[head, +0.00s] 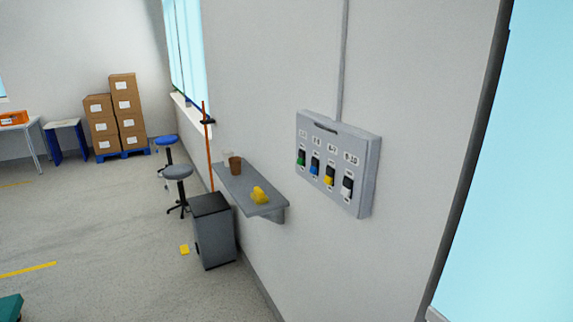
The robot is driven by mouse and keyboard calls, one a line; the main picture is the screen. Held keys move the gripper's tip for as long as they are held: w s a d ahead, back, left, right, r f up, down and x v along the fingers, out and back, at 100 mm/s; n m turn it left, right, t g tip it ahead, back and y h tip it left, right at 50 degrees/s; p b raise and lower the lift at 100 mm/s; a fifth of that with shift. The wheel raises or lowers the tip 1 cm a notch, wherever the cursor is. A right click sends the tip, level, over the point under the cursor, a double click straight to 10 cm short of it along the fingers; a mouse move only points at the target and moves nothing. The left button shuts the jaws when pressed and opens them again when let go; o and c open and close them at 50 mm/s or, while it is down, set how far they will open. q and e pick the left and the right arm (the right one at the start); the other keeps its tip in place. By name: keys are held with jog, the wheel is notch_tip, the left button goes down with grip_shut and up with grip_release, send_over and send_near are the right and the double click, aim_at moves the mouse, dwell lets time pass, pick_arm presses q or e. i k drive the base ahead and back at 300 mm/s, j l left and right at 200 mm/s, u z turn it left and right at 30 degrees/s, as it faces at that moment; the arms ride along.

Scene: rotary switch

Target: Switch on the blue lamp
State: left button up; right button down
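A grey switch panel (338,162) is fixed on the wall right of the middle in the head view. It carries a row of coloured parts with white labels above them. From left to right these are green (301,158), blue (315,166), yellow (329,176) and white (347,187). They are too small to tell which way each is set. A dark slot (326,128) shows near the panel's top edge. I cannot make out a lit lamp. Neither of my grippers is in view, and nothing touches the panel.
A grey wall shelf (232,182) left of the panel holds a brown cup (235,165) and a yellow object (260,195). Below it stands a dark grey cabinet (213,232). Stools (177,173) and stacked boxes (124,112) stand farther back. The floor at left is mostly clear.

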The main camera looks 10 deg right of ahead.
aim_at(313, 168)
jog(key=i+j+z, duration=0.1)
jog(key=i+j, duration=0.8)
